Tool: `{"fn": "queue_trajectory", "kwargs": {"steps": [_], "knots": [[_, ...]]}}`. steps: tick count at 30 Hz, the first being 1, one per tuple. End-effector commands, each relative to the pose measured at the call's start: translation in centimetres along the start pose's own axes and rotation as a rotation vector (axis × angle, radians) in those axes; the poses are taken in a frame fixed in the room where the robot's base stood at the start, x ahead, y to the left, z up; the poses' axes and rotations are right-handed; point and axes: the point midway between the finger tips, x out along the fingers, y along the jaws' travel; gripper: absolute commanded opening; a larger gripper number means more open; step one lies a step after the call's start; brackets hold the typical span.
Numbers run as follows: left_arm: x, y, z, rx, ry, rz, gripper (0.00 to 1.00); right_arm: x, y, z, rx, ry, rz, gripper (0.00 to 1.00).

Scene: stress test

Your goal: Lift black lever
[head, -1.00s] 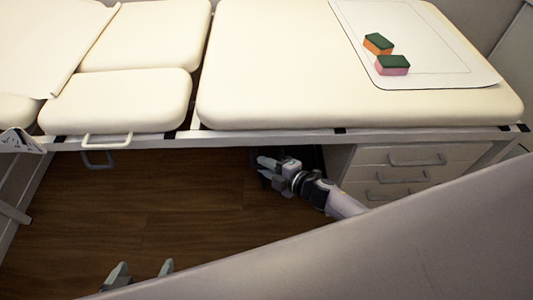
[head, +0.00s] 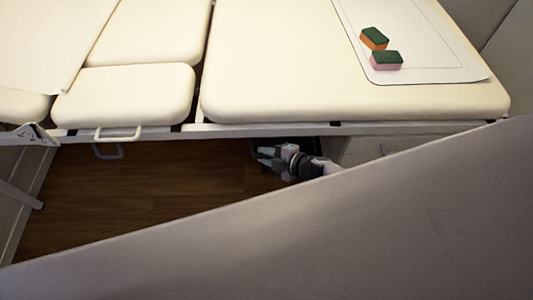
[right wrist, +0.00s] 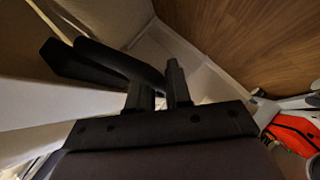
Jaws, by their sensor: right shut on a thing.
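The black lever (right wrist: 122,62) shows in the right wrist view as a dark curved bar under the pale bed frame. It runs from the upper left down to my right gripper (right wrist: 160,90), whose fingers are shut on it near its end. In the head view my right gripper (head: 267,157) is below the edge of the cream padded bed (head: 350,95). I cannot make out the lever there, in the dark under the frame. My left gripper is not in view.
Grey loop handles (head: 118,133) hang at the bed's left front. A drawer cabinet (head: 365,148) stands beneath it at the right, partly covered by a large grey surface in front. Two sponges (head: 386,60) lie on top. The wooden floor (head: 150,190) at left is clear.

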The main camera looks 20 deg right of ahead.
Motion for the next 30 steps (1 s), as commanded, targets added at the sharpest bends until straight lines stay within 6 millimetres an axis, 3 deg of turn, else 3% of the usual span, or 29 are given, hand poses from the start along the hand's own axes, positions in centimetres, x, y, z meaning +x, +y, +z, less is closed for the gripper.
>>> {"fn": "queue_trajectory", "kwargs": {"steps": [4,5,6,17,24,30], "knots": [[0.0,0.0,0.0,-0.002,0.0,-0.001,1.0,0.0,0.0,0.0,0.0,0.0,0.0,0.0],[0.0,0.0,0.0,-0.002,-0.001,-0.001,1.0,0.0,0.0,0.0,0.0,0.0,0.0,0.25],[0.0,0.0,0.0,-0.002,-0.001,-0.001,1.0,0.0,0.0,0.0,0.0,0.001,0.0,0.38],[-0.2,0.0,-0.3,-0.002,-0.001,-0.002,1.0,-0.4,0.1,-0.1,-0.001,0.0,0.001,0.39],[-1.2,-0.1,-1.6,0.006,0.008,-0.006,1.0,-3.5,0.2,-0.1,-0.001,-0.001,-0.001,0.39],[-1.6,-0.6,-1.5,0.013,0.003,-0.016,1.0,-6.1,0.1,-0.1,-0.001,0.0,0.0,0.39]]}}
